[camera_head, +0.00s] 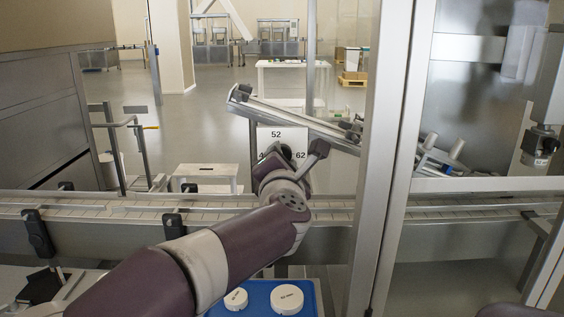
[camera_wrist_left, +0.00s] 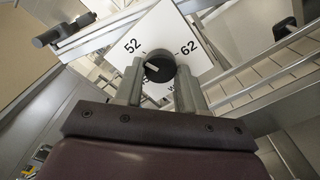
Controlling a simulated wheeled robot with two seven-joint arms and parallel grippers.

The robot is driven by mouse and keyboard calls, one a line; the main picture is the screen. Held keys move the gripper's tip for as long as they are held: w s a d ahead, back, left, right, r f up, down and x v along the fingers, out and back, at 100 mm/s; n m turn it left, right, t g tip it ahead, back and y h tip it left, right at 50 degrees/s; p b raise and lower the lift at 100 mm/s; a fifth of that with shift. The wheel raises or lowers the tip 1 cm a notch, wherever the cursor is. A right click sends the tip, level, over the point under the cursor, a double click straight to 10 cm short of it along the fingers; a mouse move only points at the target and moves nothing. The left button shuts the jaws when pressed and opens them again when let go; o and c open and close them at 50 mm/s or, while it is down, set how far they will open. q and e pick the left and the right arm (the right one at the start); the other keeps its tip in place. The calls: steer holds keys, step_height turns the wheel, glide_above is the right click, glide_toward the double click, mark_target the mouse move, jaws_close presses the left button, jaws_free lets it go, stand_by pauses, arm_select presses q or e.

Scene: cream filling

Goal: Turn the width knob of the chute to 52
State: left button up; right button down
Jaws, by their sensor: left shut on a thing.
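The width knob (camera_wrist_left: 159,66) is a round black knob with a white mark, set on a white dial plate (camera_wrist_left: 172,27). The plate reads 52 at upper left and 62 at upper right in the left wrist view; lower lettering is partly hidden. The white mark lies on the knob's left part, on the 52 side; its exact reading is unclear. My left gripper (camera_wrist_left: 159,76) is shut on the knob, one finger on each side. In the head view the dial plate (camera_head: 284,133) shows above my left wrist, which partly hides it. My right gripper is out of view.
The metal chute (camera_head: 300,118) slopes behind the plate. A conveyor (camera_head: 100,207) runs across below it. A metal post (camera_head: 388,170) stands right of my left arm. A blue tray (camera_head: 258,308) with white round pieces lies at the bottom.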

arm_select(q)
steer(key=shift+f, duration=0.1)
steer(key=o, duration=1.1)
steer(key=shift+c, duration=0.2)
steer(key=s, duration=1.2)
steer(key=shift+s, duration=0.35)
